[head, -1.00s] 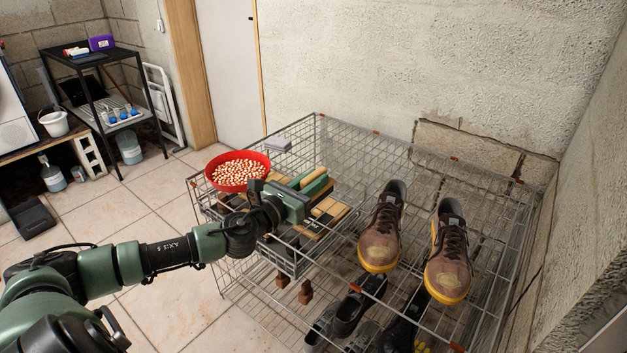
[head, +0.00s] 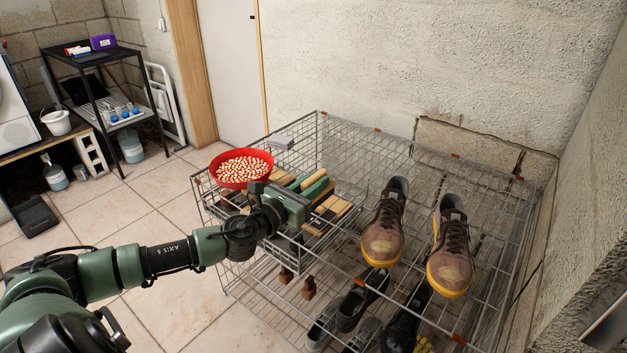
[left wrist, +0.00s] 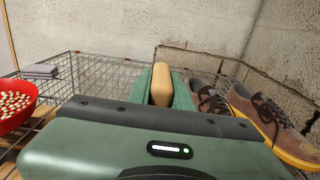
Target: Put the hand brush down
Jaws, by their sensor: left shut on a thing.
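My left gripper (head: 306,192) is over the top of the wire rack, just right of the red bowl. It is shut on the hand brush, whose tan handle (head: 312,178) shows between the green fingers. In the left wrist view the rounded tan handle (left wrist: 162,84) stands out between the two fingers. The brush's lower part is hidden by my gripper, so I cannot tell whether it touches what is below. My right gripper is in neither view.
The wire rack (head: 460,164) carries a red bowl (head: 214,177) of pale pieces, a grey pad (head: 281,142), wooden-looking pieces (head: 330,212) beside my gripper, and brown shoes (head: 384,240) at right. More shoes lie on the lower level. Bare mesh shows behind my gripper.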

